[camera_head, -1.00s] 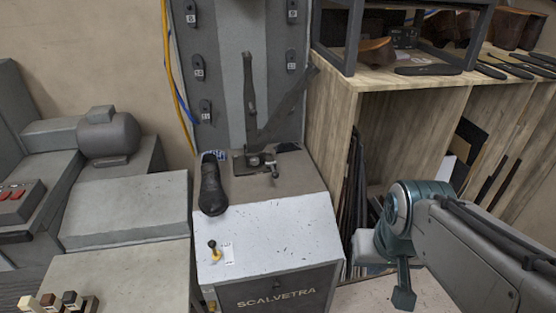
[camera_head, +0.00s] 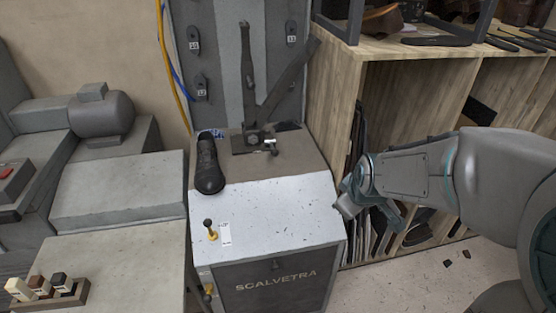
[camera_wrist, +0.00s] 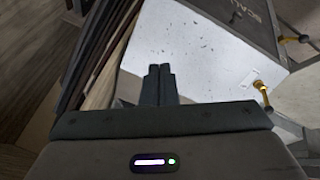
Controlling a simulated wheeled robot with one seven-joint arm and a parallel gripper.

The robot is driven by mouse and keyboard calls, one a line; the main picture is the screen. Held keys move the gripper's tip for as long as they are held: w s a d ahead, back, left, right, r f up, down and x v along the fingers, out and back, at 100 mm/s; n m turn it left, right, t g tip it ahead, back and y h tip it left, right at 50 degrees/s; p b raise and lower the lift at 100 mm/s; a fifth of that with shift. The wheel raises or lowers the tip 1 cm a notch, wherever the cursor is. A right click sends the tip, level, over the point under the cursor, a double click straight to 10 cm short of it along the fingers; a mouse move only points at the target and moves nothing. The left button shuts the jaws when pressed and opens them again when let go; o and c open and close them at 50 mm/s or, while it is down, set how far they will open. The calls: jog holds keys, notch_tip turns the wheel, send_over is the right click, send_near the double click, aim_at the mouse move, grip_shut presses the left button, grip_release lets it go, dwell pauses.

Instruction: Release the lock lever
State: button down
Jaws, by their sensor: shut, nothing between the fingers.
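The stitching machine (camera_head: 265,215) marked SCALVETRA stands in the middle of the head view. A small lever with a black knob and yellow base (camera_head: 210,229) stands on its light sloped panel, beside a white label; it also shows at the right of the wrist view (camera_wrist: 262,92). A tall dark lever (camera_head: 247,75) and a short crank with a pale knob (camera_head: 270,145) stand at the back. Which one is the lock lever I cannot tell. My gripper (camera_head: 343,207) is by the panel's right edge, apart from these levers. Its fingers (camera_wrist: 158,72) are shut and empty.
A black shoe (camera_head: 208,165) rests on the machine's left side. A second yellow-knobbed part (camera_head: 208,290) sits low on its left front. A wooden shelf (camera_head: 415,85) holding dark sheets is close to my arm on the right. Grey benches stand left.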

aim_at(275, 172)
jog(key=w+a+f+n+t+b, duration=0.2)
jog(key=w+a+f+n+b, duration=0.1)
jog(key=w+n, duration=0.3)
jog(key=w+a+f+n+t+b, duration=0.3)
jog(key=w+a+f+n, duration=0.1)
jog(key=w+f+n, duration=0.1)
jog(key=w+a+f+n+t+b, duration=0.2)
jog(key=w+a+f+n+b, duration=0.1)
jog(key=w+n, duration=0.4)
jog(key=shift+a+f+n+t, duration=0.2)
jog(key=shift+a+f+n, duration=0.1)
jog(key=shift+f+n, duration=0.25)
jog(key=shift+a+f+n+t, duration=0.25)
jog(key=shift+f+n, duration=0.15)
jog(key=shift+n, duration=0.25)
jog(key=a+n+y, duration=0.1)
jog(key=a+n, duration=0.1)
jog(key=a+n+t+b, duration=0.1)
jog(key=a+n, duration=0.1)
jog(key=w+a+n+y+b, duration=0.1)
jog(key=n, duration=0.1)
jog(key=shift+a+r+t+y, duration=0.3)
jog(key=shift+a+r+t, duration=0.05)
jog(key=shift+a+r, duration=0.05)
jog(key=shift+a+r+n+y, duration=0.3)
jog(key=shift+a+n, duration=0.15)
jog(key=shift+n, duration=0.25)
jog(key=shift+w, duration=0.15)
